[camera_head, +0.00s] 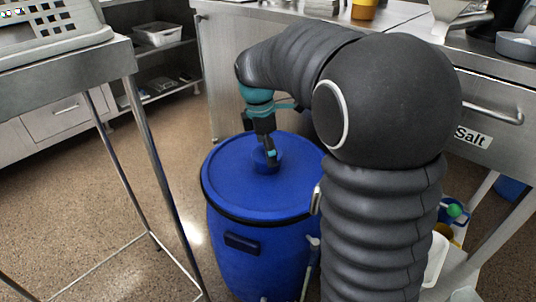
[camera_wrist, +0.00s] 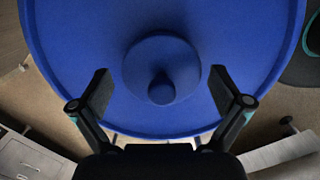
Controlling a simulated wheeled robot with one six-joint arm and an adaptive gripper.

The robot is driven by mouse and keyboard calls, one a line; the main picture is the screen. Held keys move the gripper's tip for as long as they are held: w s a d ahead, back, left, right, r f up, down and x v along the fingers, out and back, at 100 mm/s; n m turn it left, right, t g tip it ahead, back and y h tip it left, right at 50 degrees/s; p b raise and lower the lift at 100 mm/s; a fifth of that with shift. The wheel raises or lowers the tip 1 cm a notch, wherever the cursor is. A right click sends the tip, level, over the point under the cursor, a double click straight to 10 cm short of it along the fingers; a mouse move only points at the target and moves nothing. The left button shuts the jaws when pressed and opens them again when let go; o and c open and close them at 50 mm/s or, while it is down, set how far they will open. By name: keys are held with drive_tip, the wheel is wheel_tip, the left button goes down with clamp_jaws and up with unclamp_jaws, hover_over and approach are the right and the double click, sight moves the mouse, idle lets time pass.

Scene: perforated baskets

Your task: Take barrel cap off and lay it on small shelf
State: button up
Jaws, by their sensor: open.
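A blue barrel (camera_head: 262,258) stands on the floor with its round blue cap (camera_head: 225,180) on top. In the wrist view the cap (camera_wrist: 75,45) fills most of the picture, with a round raised knob (camera_wrist: 161,88) at its middle. My gripper (camera_head: 270,160) points down over the knob. In the wrist view its two fingers (camera_wrist: 168,92) are spread wide, one on each side of the knob, with gaps between them and it. Nothing is held. A metal shelf stand (camera_head: 75,67) is at the left, maybe the small shelf; I cannot tell for sure.
A grey perforated basket (camera_head: 55,35) sits on the stand's top. A steel counter (camera_head: 235,50) with drawers, one labelled Salt (camera_head: 471,137), runs behind the barrel. Open shelving with a white bin (camera_head: 158,34) is at the back left. Floor between stand and barrel is clear.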

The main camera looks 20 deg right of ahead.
drive_tip(key=shift+c, duration=0.3)
drive_tip(key=c, duration=0.9)
drive_tip(key=shift+r, duration=0.1)
drive_tip(key=shift+c, duration=0.2)
